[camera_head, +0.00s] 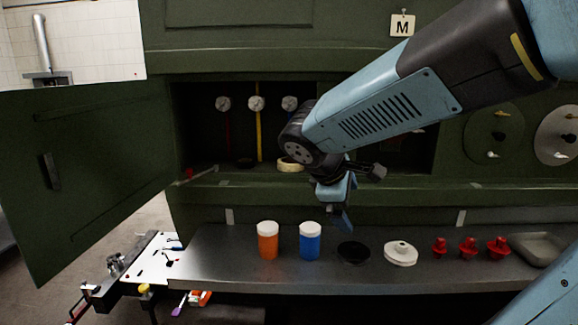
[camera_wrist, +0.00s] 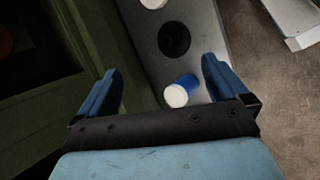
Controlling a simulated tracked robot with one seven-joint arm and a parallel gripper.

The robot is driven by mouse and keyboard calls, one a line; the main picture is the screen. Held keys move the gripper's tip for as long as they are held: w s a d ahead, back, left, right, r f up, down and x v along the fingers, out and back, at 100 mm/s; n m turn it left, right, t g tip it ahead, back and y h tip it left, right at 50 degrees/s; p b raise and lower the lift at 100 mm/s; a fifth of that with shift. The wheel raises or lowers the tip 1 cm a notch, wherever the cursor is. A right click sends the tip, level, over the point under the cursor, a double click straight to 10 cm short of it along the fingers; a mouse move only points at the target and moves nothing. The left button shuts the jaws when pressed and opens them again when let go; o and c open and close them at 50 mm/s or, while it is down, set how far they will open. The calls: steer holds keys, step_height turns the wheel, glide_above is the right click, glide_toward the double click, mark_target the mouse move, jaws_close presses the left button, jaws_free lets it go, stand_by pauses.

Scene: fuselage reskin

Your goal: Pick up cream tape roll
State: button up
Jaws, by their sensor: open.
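The cream tape roll (camera_head: 291,164) lies on the floor of the open green compartment, towards its front edge. My arm partly covers its right side in the head view. My gripper (camera_head: 343,222) hangs in front of the compartment, to the right of the roll and lower than it, pointing down above the grey shelf. In the wrist view my gripper (camera_wrist: 160,88) shows two blue fingers spread wide with nothing between them. The tape roll cannot be made out in the wrist view.
The shelf (camera_head: 215,262) holds an orange jar (camera_head: 268,241), a blue jar (camera_head: 310,242), a black disc (camera_head: 353,252), a white flanged part (camera_head: 400,253), red knobs (camera_head: 468,248) and a grey tray (camera_head: 537,248). A dark ring (camera_head: 245,163) lies left of the roll. An open door (camera_head: 85,170) stands left.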

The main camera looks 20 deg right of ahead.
steer(key=w+a+n+t+h, duration=0.1)
steer(key=w+n+h, duration=0.2)
steer(key=w+n, duration=0.25)
steer(key=n+t+h, duration=0.1)
steer(key=n+t, duration=0.7)
steer(key=n, duration=0.4)
glide_toward(285, 165)
steer(key=x, duration=1.2)
steer(key=shift+w+d, duration=0.15)
steer(key=shift+d, duration=0.05)
steer(key=shift+c, duration=0.3)
steer(key=c, duration=0.7)
